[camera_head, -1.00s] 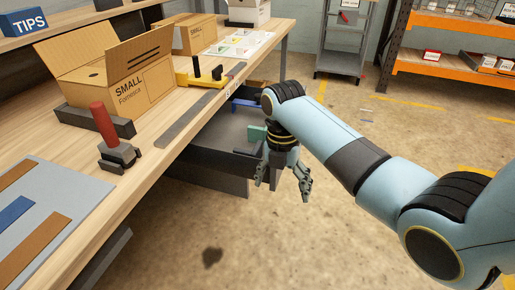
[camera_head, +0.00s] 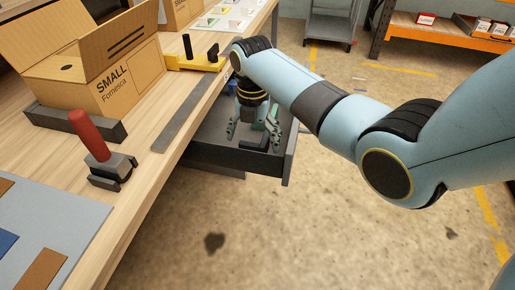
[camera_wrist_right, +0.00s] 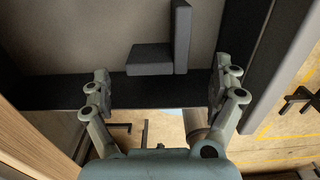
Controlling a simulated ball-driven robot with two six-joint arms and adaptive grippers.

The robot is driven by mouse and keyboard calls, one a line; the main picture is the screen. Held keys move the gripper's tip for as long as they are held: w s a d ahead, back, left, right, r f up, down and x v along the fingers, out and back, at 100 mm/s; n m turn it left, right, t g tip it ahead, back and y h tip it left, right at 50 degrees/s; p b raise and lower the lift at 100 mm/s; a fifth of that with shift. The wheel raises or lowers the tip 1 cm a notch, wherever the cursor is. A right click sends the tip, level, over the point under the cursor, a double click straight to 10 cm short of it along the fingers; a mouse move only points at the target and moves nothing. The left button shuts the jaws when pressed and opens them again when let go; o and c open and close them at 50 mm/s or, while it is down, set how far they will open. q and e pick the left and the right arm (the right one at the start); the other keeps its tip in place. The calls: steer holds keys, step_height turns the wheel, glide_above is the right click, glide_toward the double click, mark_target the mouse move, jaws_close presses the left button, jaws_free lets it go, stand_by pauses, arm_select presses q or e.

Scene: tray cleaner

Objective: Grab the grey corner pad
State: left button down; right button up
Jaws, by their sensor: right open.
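The grey corner pad, a dark L-shaped piece, lies in the open drawer (camera_head: 215,158) and shows in the head view (camera_head: 254,145). In the right wrist view the pad (camera_wrist_right: 150,60) lies ahead of the fingers, nearer the right finger. My right gripper (camera_head: 252,134) points down over the drawer, with its fingers spread on either side of the pad. The right wrist view shows the gripper (camera_wrist_right: 163,88) open and empty, with a dark drawer wall between the fingertips. I cannot tell whether the fingers touch anything. My left gripper is not in view.
A blue piece (camera_head: 232,86) and a green piece (camera_head: 271,122) show in the drawer near my gripper. The workbench above holds a red-handled tool (camera_head: 88,132), a yellow fixture (camera_head: 195,62) and a cardboard box (camera_head: 115,80). The floor to the right is open.

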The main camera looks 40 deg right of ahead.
mark_target(252, 144)
steer(key=f, duration=0.3)
steer(key=shift+w+a+b, duration=0.1)
steer(key=shift+a+b, duration=0.15)
steer(key=shift+b, duration=0.05)
steer(key=shift+f, duration=0.4)
steer(key=shift+c, duration=2.2)
steer(key=c, duration=0.4)
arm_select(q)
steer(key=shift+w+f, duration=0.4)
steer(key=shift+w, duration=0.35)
arm_select(e)
steer(key=shift+c, duration=0.4)
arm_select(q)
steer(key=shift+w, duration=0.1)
